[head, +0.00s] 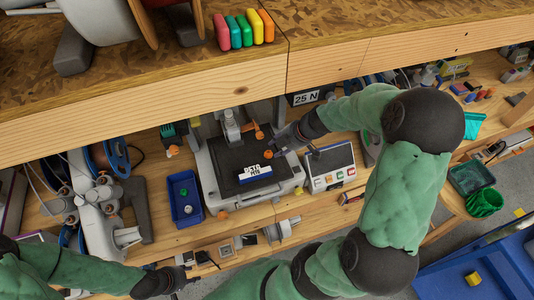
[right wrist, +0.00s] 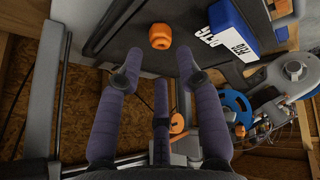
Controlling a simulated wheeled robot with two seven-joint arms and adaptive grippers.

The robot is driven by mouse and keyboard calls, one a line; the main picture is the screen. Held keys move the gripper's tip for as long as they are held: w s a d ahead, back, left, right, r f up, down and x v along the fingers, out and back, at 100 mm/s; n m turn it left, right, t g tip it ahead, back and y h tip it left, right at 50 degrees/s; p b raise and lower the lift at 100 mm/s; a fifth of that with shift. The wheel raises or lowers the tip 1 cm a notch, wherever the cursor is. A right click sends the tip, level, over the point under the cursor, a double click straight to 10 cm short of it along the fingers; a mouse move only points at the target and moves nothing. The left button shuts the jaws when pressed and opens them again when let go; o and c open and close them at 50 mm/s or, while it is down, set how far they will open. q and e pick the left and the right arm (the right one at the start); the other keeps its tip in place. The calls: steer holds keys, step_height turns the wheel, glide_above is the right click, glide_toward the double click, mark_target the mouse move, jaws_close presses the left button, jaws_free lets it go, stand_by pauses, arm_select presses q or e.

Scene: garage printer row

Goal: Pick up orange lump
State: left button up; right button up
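A small orange lump (head: 268,154) lies on the dark plate (head: 236,152) of a printer, beside a blue and white labelled block (head: 255,172). In the right wrist view the lump (right wrist: 159,36) sits just beyond my fingertips, apart from them. My right gripper (head: 284,141) is over the right side of the plate, next to the lump. The right wrist view shows its fingers (right wrist: 158,75) spread with nothing between them. My left gripper (head: 186,270) is low at the left, near the bench's front edge; its fingers are too small to read.
Another orange piece (head: 259,135) shows behind the lump. A blue bin (head: 185,197) stands left of the printer and a control box (head: 331,166) right of it. A wooden shelf (head: 150,105) overhangs the bench. A blue container (head: 490,270) is at lower right.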

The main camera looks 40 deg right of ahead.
mark_target(270, 154)
steer(key=shift+w+a+f, duration=0.2)
steer(key=shift+w+f, duration=0.05)
steer(key=shift+f, duration=0.05)
steer(key=x, duration=0.5)
steer(key=shift+s+f, duration=0.1)
steer(key=shift+s, duration=0.15)
steer(key=shift+f, duration=0.15)
steer(key=c, duration=0.4)
